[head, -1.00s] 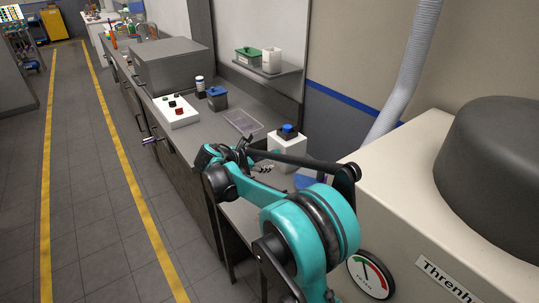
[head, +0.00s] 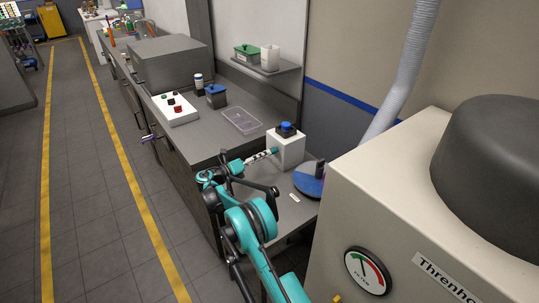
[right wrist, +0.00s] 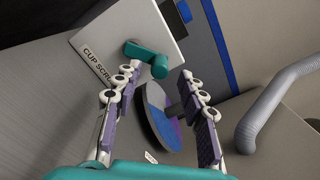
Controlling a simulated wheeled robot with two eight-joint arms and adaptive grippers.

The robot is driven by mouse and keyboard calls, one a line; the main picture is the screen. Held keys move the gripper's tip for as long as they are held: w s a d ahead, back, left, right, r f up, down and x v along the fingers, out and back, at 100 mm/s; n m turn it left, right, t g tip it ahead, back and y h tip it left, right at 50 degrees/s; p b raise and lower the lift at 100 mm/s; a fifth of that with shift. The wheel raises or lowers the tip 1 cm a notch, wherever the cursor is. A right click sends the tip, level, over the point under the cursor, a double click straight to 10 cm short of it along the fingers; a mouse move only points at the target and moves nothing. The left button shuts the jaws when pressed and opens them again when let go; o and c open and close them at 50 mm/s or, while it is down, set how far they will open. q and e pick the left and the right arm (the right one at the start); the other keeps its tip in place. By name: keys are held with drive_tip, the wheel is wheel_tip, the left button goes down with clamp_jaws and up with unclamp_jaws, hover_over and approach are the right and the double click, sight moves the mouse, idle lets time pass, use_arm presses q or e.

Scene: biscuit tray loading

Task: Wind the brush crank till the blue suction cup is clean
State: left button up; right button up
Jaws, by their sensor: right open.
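A white box (head: 291,152) stands at the bench end, with "CUP SCR…" readable on its label in the right wrist view (right wrist: 98,62). The blue suction cup (head: 287,127) sits on a dark base on top of it; whether it is clean is too small to tell. The teal crank (right wrist: 152,58) sticks out of the box's side, and its end also shows in the head view (head: 274,150). My right gripper (right wrist: 160,78) is open and empty, pointing at the box, with the crank just ahead of its fingertips. My left gripper is out of view.
A blue-purple disc with a dark upright peg (head: 311,182) lies on the low grey surface below the box. A clear tray (head: 242,121), a blue-lidded tub (head: 216,96) and a button panel (head: 175,108) are on the bench. A large beige machine (head: 400,190) stands at right.

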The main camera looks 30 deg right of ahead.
drive_tip(key=d, duration=0.4)
drive_tip(key=shift+w+b, duration=0.35)
drive_tip(key=shift+b, duration=0.05)
clamp_jaws()
drive_tip(key=shift+s+f, duration=0.1)
drive_tip(key=m, duration=0.1)
drive_tip(key=f+m+b, duration=0.1)
drive_tip(key=m, duration=0.1)
drive_tip(key=shift+s+f+m, duration=0.1)
drive_tip(key=shift+s+m, duration=0.2)
drive_tip(key=shift+s+f+m+b, duration=0.1)
drive_tip(key=shift+f+m+b, duration=0.2)
drive_tip(key=shift+m, duration=0.5)
drive_tip(key=shift+s+f+m+b, duration=0.1)
drive_tip(key=shift+f+m+b, duration=0.2)
drive_tip(key=shift+m, duration=0.5)
